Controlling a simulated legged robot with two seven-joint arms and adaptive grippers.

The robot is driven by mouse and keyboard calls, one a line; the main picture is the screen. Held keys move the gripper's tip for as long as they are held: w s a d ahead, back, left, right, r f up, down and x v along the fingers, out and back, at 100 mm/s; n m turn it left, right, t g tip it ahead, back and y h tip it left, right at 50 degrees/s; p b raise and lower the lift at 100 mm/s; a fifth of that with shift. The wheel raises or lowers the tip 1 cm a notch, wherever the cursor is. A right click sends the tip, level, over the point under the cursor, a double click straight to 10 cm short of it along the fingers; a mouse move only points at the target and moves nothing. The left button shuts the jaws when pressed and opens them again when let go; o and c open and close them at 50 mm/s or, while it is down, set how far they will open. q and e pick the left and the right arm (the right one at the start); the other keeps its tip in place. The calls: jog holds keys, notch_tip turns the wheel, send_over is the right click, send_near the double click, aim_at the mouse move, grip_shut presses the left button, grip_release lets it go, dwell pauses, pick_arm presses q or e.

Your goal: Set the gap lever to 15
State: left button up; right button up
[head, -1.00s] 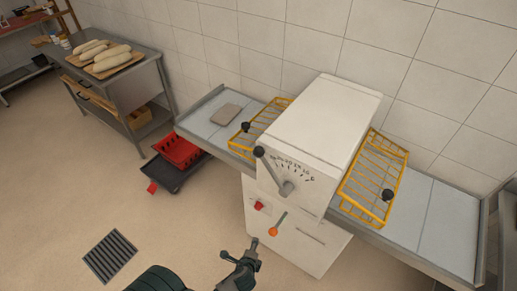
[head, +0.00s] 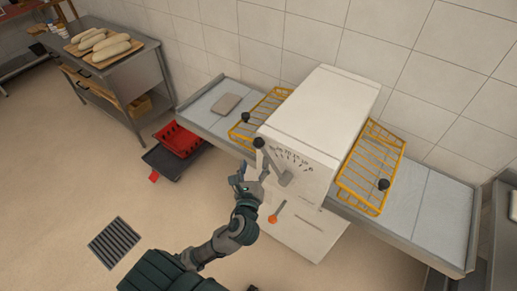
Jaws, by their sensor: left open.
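The gap lever is a grey arm with a black knob (head: 259,143) on the front of the white machine (head: 318,110). It runs from a grey pivot (head: 286,178) up to the left, with the knob by the left end of the dial scale (head: 292,157). The scale's numbers are too small to read surely. My left gripper (head: 250,175) is open and empty, just below the knob and left of the pivot. Its fingers point up toward the lever; I cannot tell whether they touch it. My right gripper does not show.
An orange-tipped lever (head: 273,218) sits low on the machine's front. Yellow wire guards (head: 371,168) stand over the belts on both sides.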

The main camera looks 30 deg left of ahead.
aim_at(257, 147)
pick_arm(q)
jog(key=p+x, duration=0.1)
jog(key=x, duration=0.8)
jog(key=shift+w, duration=0.2)
grip_shut()
